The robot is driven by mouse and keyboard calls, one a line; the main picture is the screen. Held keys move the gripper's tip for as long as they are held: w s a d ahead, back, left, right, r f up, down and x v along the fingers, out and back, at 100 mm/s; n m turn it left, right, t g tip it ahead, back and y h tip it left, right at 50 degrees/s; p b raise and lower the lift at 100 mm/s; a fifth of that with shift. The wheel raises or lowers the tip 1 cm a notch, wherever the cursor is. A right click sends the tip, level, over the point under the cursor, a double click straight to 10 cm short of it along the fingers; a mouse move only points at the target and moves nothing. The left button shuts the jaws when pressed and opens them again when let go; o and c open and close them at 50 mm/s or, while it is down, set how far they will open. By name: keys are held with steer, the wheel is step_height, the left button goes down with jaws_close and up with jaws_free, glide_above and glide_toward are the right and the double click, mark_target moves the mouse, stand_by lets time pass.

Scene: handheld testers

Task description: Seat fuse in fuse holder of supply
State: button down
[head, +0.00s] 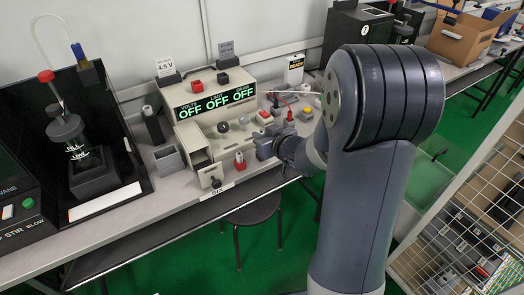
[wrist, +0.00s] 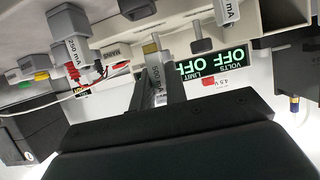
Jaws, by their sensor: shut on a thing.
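The supply (head: 214,120) is a beige bench unit whose display reads OFF in three fields. Its display also shows in the wrist view (wrist: 215,68), upside down. My gripper (head: 264,149) is at the supply's front right. In the wrist view my gripper (wrist: 157,68) is shut on a fuse (wrist: 157,73), a slim pale tube with a brass-coloured end cap (wrist: 150,48) and a printed rating. The cap points at the beige supply body, close to it. I cannot tell whether it touches or enters it. The fuse holder cannot be made out clearly.
A grey bin (head: 168,160) stands left of the supply. A red-and-white item (head: 240,161) is in front of it. Red leads (head: 290,112) and small blocks lie to its right. A stirrer stand (head: 72,145) is at far left. A stool (head: 255,212) is below the bench.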

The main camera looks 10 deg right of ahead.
steer(key=shift+f+b, duration=0.55)
steer(key=shift+f, duration=1.7)
steer(key=shift+f, duration=0.25)
steer(key=c, duration=1.4)
jaws_free()
steer(key=shift+c, duration=0.2)
steer(key=shift+r, duration=0.1)
